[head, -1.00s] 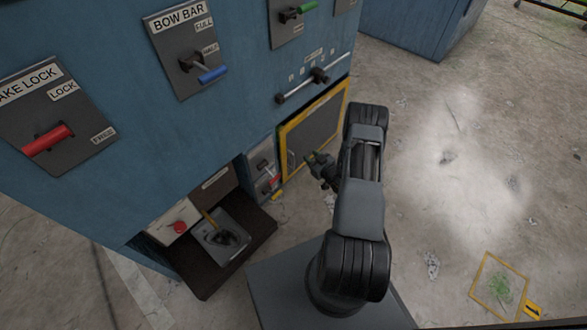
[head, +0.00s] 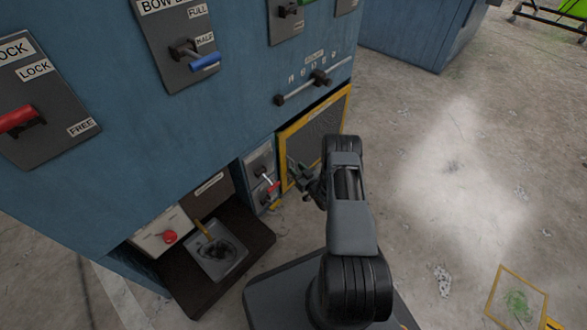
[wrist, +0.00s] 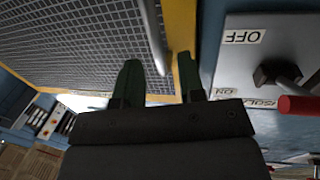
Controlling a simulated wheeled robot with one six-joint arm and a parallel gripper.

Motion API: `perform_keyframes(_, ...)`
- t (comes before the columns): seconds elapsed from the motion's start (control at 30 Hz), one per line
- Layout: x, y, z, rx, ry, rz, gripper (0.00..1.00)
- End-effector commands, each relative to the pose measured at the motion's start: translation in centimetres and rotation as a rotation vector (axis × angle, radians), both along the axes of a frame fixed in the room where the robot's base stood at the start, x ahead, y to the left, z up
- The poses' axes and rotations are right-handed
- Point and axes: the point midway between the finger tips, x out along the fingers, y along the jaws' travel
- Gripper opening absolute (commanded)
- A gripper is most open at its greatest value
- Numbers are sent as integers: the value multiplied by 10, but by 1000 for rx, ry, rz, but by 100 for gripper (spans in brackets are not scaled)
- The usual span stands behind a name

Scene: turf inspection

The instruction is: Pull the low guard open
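The low guard (head: 318,131) is a dark mesh panel in a yellow frame, low on the blue cabinet. A dark strip shows along its top edge, so it appears slightly ajar. In the wrist view its mesh (wrist: 70,45) fills the upper left, and its grey bar handle (wrist: 153,35) comes down from the top. My gripper (head: 304,176) is at the guard's left side. In the wrist view my gripper (wrist: 160,80) has its two green fingers apart, with the handle's end between them and gaps beside it. I cannot tell whether a finger touches the handle.
A switch panel with a red-tipped lever (head: 270,187) sits just left of the guard; it also shows close to the right finger in the wrist view (wrist: 298,106). A dark shelf (head: 262,240) juts out at lower left. Open concrete floor (head: 455,190) lies to the right.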

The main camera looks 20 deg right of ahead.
Motion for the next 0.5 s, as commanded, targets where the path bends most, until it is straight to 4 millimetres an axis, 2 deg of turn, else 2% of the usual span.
perform_keyframes(0.2, 22, 5, -1, -2, -1, 2, 36)
perform_keyframes(0.5, 28, 6, 0, 1, 0, -1, 36)
